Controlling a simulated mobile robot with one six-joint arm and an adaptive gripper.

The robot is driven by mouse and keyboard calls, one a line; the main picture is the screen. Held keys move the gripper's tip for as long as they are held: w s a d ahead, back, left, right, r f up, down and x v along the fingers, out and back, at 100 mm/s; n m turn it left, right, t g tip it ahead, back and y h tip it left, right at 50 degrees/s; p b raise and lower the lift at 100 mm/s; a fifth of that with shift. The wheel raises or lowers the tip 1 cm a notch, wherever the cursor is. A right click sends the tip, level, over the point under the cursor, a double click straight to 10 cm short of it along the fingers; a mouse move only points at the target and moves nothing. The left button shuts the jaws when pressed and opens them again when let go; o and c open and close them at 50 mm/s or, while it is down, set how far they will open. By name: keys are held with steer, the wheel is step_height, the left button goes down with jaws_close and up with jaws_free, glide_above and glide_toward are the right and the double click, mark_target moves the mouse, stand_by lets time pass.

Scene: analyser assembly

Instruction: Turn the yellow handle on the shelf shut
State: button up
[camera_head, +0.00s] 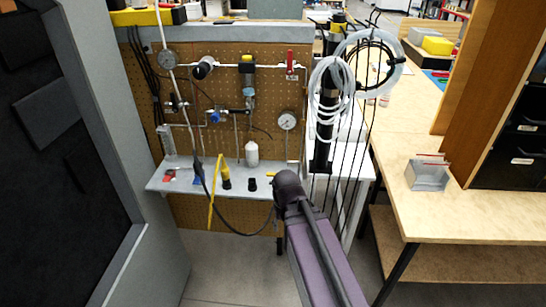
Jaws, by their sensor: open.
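A grey shelf (178,181) runs along the lower part of a brown pegboard. A small yellow piece (271,173) shows at its right part, beside the dark end of my arm. It may be the yellow handle, but it is too small and partly covered to tell its position. Another yellow item with a black base (225,175) stands mid-shelf, next to a thin yellow strip hanging over the front edge. My purple arm reaches up from the bottom to the shelf's right end. My gripper cannot be made out; the arm's dark wrist seems to hide it.
Gauges, pipes and a red-handled valve (290,62) are on the pegboard (205,105). A black cable (235,232) loops below the shelf. Coiled white tubing (331,95) and hanging dark cables stand right of my arm. A grey cabinet is left and a wooden bench (462,217) right.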

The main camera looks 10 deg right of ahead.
step_height(320, 180, up, 15)
steer(key=w+p, duration=0.1)
steer(key=p, duration=1.2)
step_height(320, 180, up, 9)
steer(key=n+p, duration=1)
steer(key=n, duration=0.4)
glide_above(273, 174)
steer(key=shift+w, duration=0.1)
steer(key=shift+f+b, duration=0.2)
steer(key=shift+b, duration=0.25)
step_height(273, 174, down, 13)
steer(key=b, duration=1.3)
steer(key=shift+f, duration=0.2)
